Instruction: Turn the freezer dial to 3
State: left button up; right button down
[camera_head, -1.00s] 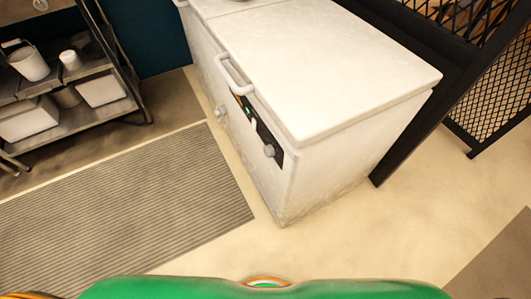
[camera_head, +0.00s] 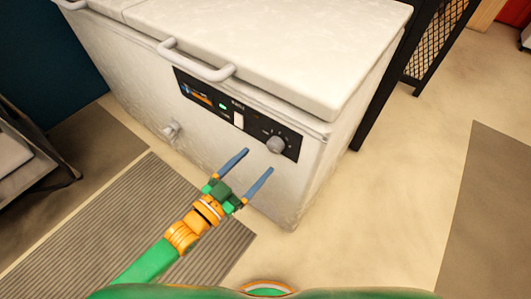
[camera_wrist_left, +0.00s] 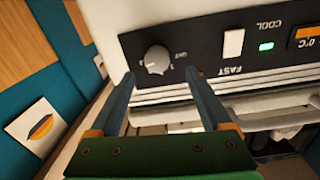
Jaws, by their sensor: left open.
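The white chest freezer (camera_head: 240,150) stands ahead, with a black control panel (camera_head: 255,128) on its front. The grey dial (camera_head: 275,145) is at the panel's right end; its numbers are too small to read. In the left wrist view the dial (camera_wrist_left: 157,59) shows just beyond and between the two fingertips. My left gripper (camera_head: 259,160) is open and empty, its blue fingers pointing at the panel, just below and left of the dial in the head view. The fingers look apart from the dial. My right gripper is out of view.
A lid handle (camera_head: 195,62) juts out above the panel, and a drain knob (camera_head: 172,130) sits low on the front. A grey ribbed mat (camera_head: 130,235) lies on the floor. A dark mesh partition (camera_head: 430,50) stands to the right; floor there is clear.

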aim_at(272, 148)
pick_arm(q)
jog(key=x, duration=0.6)
jog(key=shift+w+d+b, duration=0.2)
jog(key=shift+d+b, duration=0.1)
jog(key=shift+d, duration=0.1)
grip_shut()
